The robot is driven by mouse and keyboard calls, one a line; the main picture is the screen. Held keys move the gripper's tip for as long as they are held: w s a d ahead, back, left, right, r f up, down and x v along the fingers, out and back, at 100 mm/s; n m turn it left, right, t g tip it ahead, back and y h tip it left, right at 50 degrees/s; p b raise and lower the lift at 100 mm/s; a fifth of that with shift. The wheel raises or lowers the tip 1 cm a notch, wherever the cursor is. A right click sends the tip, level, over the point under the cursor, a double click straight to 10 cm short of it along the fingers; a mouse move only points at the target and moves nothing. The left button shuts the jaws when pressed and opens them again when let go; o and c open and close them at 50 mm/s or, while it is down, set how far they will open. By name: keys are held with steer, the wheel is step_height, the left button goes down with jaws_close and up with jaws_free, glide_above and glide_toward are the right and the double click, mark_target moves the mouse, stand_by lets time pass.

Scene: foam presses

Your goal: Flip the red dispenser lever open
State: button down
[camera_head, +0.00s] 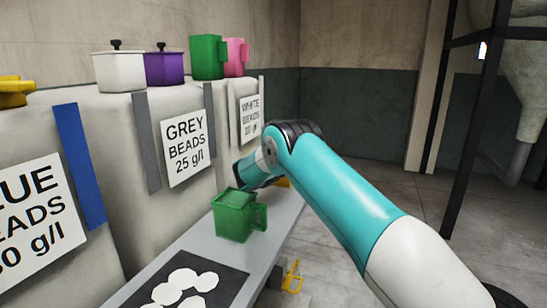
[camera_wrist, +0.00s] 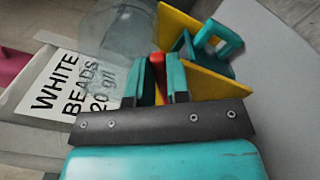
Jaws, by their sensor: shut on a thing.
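The red lever (camera_wrist: 158,66) shows as a narrow red piece between the two teal fingers of my gripper (camera_wrist: 159,82) in the wrist view. The gripper is shut on it; the fingers cover most of the lever. The white beads dispenser carries a sign (camera_wrist: 72,88) just left of the fingers; the sign also shows in the head view (camera_head: 250,119). In the head view my wrist reaches in front of this dispenser, low over the far end of the shelf. The lever and fingertips are hidden there.
Yellow plates (camera_wrist: 212,84) and a teal loop (camera_wrist: 212,42) stand close right of the fingers. A clear rounded vessel (camera_wrist: 112,32) is behind. A green jug (camera_head: 234,220) stands on the grey shelf (camera_head: 203,240) near my wrist.

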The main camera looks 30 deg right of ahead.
steer(key=shift+d, duration=0.1)
steer(key=c, duration=1.1)
jaws_free()
steer(key=shift+s, duration=0.1)
step_height(320, 180, up, 20)
steer(key=shift+r, duration=0.1)
